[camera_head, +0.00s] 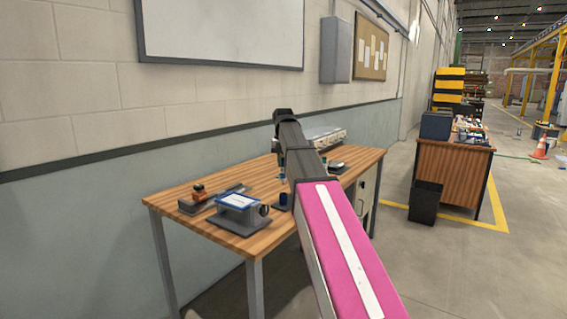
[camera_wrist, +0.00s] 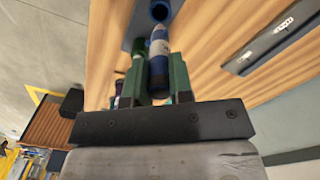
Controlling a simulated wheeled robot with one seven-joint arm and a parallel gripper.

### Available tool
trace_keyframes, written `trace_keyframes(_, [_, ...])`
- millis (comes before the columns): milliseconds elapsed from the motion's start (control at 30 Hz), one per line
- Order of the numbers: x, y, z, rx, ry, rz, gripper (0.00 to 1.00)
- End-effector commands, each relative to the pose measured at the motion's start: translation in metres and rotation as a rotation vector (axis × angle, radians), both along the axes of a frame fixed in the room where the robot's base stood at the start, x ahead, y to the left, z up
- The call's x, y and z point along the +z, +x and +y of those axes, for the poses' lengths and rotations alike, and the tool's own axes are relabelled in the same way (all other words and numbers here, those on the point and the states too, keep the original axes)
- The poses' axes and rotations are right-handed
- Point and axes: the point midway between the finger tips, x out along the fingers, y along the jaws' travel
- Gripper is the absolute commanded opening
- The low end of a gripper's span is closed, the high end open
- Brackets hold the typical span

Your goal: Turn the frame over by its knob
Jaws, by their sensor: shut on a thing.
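In the head view the frame (camera_head: 238,201) is a flat white panel with a blue border, lying about level on a grey stand (camera_head: 238,223) on the wooden table. A dark round knob (camera_head: 264,209) sits at its right side. My gripper (camera_head: 282,178) is over the table, to the right of and above the knob, apart from it. In the wrist view my gripper (camera_wrist: 160,78) has green fingers shut on a blue cylinder (camera_wrist: 158,60) with a pale label. The frame and knob cannot be made out in the wrist view.
A dark blue holder (camera_head: 283,199) stands below my gripper. A grey block with an orange and black piece (camera_head: 198,192) is at the table's left. A dark tray (camera_wrist: 280,38) with white labels shows in the wrist view. The table's front left is bare.

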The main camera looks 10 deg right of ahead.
Motion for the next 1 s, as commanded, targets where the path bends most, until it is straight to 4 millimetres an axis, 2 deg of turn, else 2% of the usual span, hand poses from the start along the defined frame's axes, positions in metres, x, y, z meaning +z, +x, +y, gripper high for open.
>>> trace_keyframes(800, [-0.065,0.000,0.000,0.001,0.001,0.001,0.00])
trace_keyframes(1000, [-0.074,0.000,0.000,0.000,0.001,0.000,0.00])
